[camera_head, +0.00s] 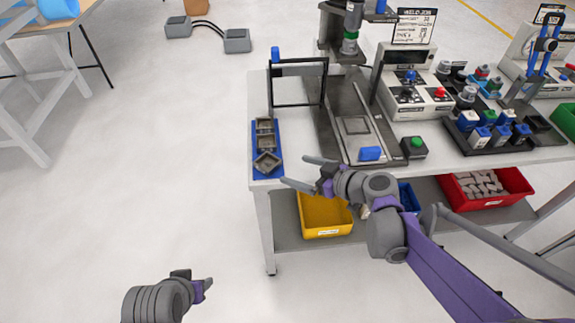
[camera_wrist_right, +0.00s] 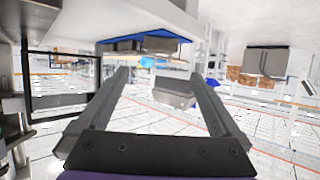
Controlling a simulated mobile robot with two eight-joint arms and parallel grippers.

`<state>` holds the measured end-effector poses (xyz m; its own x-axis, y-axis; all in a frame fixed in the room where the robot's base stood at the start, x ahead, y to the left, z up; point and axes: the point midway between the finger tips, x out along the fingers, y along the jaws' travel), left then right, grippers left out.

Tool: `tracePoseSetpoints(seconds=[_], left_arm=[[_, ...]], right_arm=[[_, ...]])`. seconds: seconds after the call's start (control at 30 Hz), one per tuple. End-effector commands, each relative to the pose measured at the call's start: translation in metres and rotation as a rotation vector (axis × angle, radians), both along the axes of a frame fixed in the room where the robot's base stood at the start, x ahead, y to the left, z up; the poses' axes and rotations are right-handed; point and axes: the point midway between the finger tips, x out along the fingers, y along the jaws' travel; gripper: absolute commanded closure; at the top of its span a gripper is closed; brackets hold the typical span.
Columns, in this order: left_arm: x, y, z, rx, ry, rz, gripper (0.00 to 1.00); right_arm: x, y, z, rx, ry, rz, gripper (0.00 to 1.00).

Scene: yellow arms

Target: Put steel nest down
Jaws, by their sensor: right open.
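Three dark grey square steel nests lie in a row on a blue mat (camera_head: 279,166) at the table's left end. The far nest (camera_head: 264,125) and the middle nest (camera_head: 265,142) sit roughly straight. The near nest (camera_head: 267,162) is turned askew. My right gripper (camera_head: 301,172) is open and empty, just right of the near nest, its fingers pointing left. In the right wrist view the open fingers (camera_wrist_right: 164,88) show, with the blue mat (camera_wrist_right: 175,36) and grey nest shapes at the top. My left gripper (camera_head: 207,285) is low over the floor, away from the table; its jaw gap is unclear.
A black frame (camera_head: 325,85) stands behind the mat. A grey fixture plate (camera_head: 357,126) with a blue block (camera_head: 370,153) and a green button box (camera_head: 413,147) lie to the right. A yellow bin (camera_head: 324,216) sits on the lower shelf.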

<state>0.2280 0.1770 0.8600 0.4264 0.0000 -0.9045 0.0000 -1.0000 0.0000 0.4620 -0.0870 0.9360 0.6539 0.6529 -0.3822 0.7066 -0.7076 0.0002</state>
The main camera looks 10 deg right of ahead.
Motion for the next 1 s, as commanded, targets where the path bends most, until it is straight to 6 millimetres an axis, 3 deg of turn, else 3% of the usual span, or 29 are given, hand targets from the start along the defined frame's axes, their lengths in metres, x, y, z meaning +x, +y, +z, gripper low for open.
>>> tracePoseSetpoints(seconds=[0.27, 0.37, 0.47, 0.57, 0.73, 0.9, 1.0], left_arm=[[0.0, 0.0, 0.001, 0.0, 0.0, 0.0, 0.5], [0.0, 0.0, 0.001, 0.0, 0.0, 0.0, 0.5], [0.0, 0.0, 0.001, 0.0, 0.0, 0.0, 0.5], [0.0, 0.0, 0.001, 0.0, 0.0, 0.0, 0.5], [0.0, 0.0, 0.001, 0.0, 0.0, 0.0, 0.5], [0.0, 0.0, 0.001, 0.0, 0.0, 0.0, 0.5], [0.0, 0.0, 0.001, 0.0, 0.0, 0.0, 0.5]], right_arm=[[-0.008, -0.006, 0.004, -0.001, 0.005, 0.0, 0.0], [-0.022, -0.003, 0.0, -0.013, 0.064, -0.01, 0.0], [-0.056, -0.001, -0.012, -0.046, 0.207, -0.049, 0.0], [-0.104, -0.007, -0.03, -0.105, 0.392, -0.148, 0.0], [-0.179, -0.04, -0.058, -0.215, 0.621, -0.414, 0.0], [-0.222, -0.075, -0.073, -0.275, 0.692, -0.649, 0.0], [-0.232, -0.086, -0.075, -0.288, 0.698, -0.721, 0.0]])
